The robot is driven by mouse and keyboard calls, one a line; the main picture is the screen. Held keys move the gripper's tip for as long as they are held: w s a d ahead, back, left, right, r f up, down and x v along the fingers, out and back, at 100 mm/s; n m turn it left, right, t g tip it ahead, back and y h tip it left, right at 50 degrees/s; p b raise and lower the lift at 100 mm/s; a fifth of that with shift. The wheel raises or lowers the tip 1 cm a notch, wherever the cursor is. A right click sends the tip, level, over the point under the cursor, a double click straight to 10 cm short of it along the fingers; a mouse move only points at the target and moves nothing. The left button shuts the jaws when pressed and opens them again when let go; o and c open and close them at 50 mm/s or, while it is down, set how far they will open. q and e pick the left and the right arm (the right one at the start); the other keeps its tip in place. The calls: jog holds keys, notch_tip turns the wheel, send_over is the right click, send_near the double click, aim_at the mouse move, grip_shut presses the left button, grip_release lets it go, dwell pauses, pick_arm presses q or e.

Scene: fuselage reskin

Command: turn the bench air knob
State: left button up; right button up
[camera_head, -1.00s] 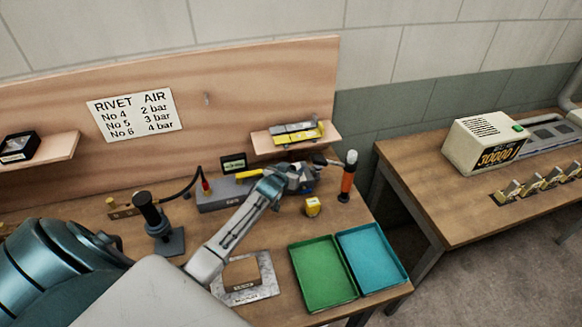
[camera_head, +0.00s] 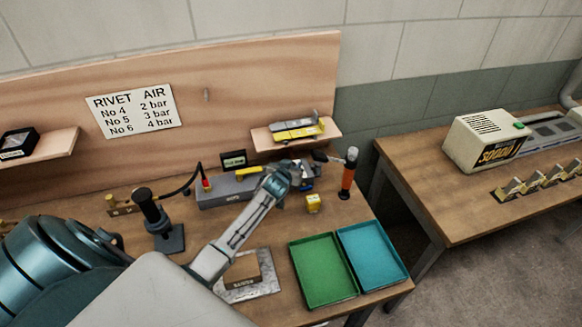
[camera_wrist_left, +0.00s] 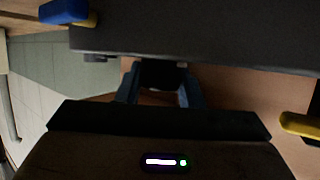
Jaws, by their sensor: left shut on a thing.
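The grey bench air box (camera_head: 225,194) stands at the back of the bench, with a small dark display (camera_head: 233,160) behind it. My left gripper (camera_head: 304,180) is at the box's right end, mostly hidden by my own wrist in the head view. In the left wrist view, the two fingers of my left gripper (camera_wrist_left: 160,88) are shut on a dark knob (camera_wrist_left: 162,74) beside the dark box edge (camera_wrist_left: 200,40). The knob cannot be made out in the head view, nor can its angle be read. My right gripper is not in view.
A yellow block (camera_head: 313,203) and an orange-and-black tool (camera_head: 348,174) stand near my gripper. Green (camera_head: 322,270) and blue (camera_head: 371,257) trays lie at the front right. A black stand (camera_head: 160,222) is left of my forearm. A shelf (camera_head: 268,139) hangs above. A sign (camera_head: 133,109) lists rivet air pressures.

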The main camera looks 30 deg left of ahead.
pick_arm(q)
jog(key=shift+n+y, duration=0.4)
jog(key=shift+y, duration=0.1)
jog(key=o, duration=0.8)
jog(key=shift+o, duration=0.8)
jog(key=b+v, duration=0.3)
jog(key=v, duration=0.8)
jog(key=shift+b, duration=0.3)
jog(key=shift+f, duration=0.1)
